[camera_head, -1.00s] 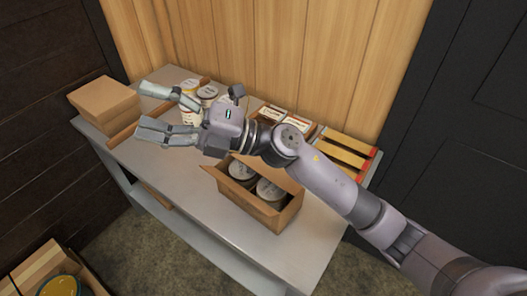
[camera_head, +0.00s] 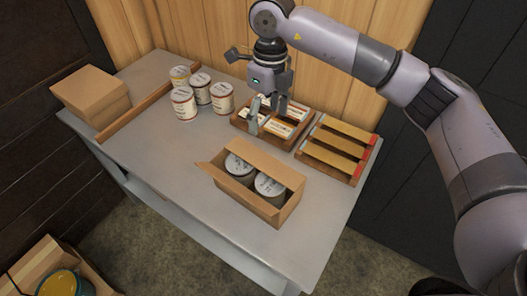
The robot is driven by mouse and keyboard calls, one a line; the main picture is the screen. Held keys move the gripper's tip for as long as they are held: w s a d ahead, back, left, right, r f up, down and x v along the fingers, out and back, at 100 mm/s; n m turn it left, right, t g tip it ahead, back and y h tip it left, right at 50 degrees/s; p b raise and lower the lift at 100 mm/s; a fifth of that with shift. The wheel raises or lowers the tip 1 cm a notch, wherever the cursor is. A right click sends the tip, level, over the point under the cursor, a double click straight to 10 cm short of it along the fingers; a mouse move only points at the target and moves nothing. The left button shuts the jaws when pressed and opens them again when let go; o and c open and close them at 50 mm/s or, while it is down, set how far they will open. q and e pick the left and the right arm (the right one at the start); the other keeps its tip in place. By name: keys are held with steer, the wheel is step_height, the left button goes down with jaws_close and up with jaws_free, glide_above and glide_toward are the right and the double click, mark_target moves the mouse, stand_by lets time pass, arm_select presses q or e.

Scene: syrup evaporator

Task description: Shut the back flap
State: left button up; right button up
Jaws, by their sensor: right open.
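An open cardboard box (camera_head: 245,194) stands on the grey table and holds two lidded cans (camera_head: 268,185). A short flap (camera_head: 207,170) sticks out at its left end. Its back side (camera_head: 270,157) stands up behind the cans; I cannot tell clearly whether that is the back flap or the wall. My right gripper (camera_head: 267,112) is open and points down, behind the box and apart from it. Its fingertips are over or near the wooden tray of packets (camera_head: 290,112), and nothing is between them. My left gripper is not in view.
Several labelled cans (camera_head: 184,103) stand at the back left. A closed carton (camera_head: 92,95) and a wooden strip (camera_head: 134,114) lie left of them. A slatted wooden rack (camera_head: 336,150) is at right. The table's (camera_head: 175,165) front left is clear. Another box (camera_head: 45,262) is on the floor.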

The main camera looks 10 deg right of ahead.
mark_target(263, 162)
steer(key=f+p, duration=0.1)
steer(key=f, duration=0.3)
steer(key=f+p, duration=0.1)
steer(key=f, duration=0.4)
steer(key=f+p, duration=0.1)
steer(key=f, duration=0.4)
steer(key=shift+s+a+p, duration=0.3)
steer(key=shift+a, duration=0.1)
steer(key=shift+f, duration=0.1)
steer(key=shift+c, duration=0.6)
steer(key=c, duration=1.1)
steer(key=shift+o, duration=0.2)
steer(key=shift+a+f+t+h+b, duration=0.1)
steer(key=shift+f+t+h+b, duration=0.15)
steer(key=shift+b, duration=0.55)
steer(key=shift+s+r, duration=0.1)
steer(key=shift+r, duration=0.1)
steer(key=o, duration=1.2)
